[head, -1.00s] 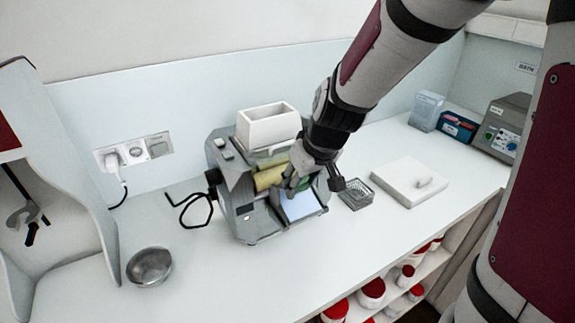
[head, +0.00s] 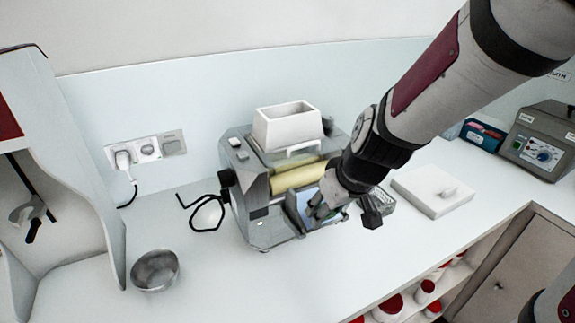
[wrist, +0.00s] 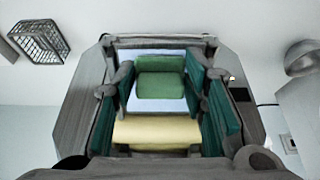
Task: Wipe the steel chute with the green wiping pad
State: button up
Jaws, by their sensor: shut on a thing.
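The steel chute (head: 305,203) is the pale, bluish sloping plate at the front of the grey mill, below the yellow roller. It also shows in the wrist view (wrist: 148,53) around the pad. My gripper (head: 322,210) is over the lower right part of the chute and hides some of it. In the wrist view its two teal-faced fingers (wrist: 163,88) are shut on the green wiping pad (wrist: 160,92). The pad appears to lie against the chute, but I cannot tell whether it touches. In the head view the pad is mostly hidden by my gripper.
The yellow roller (head: 298,177) and white hopper (head: 287,124) sit above the chute. A wire basket (wrist: 39,40) and a white slab with a handle (head: 428,194) stand to the right in the head view.

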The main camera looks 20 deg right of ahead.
jog(key=shift+w+f+b, duration=0.2)
jog(key=shift+f+b, duration=0.25)
jog(key=shift+b, duration=0.05)
dwell(0.6)
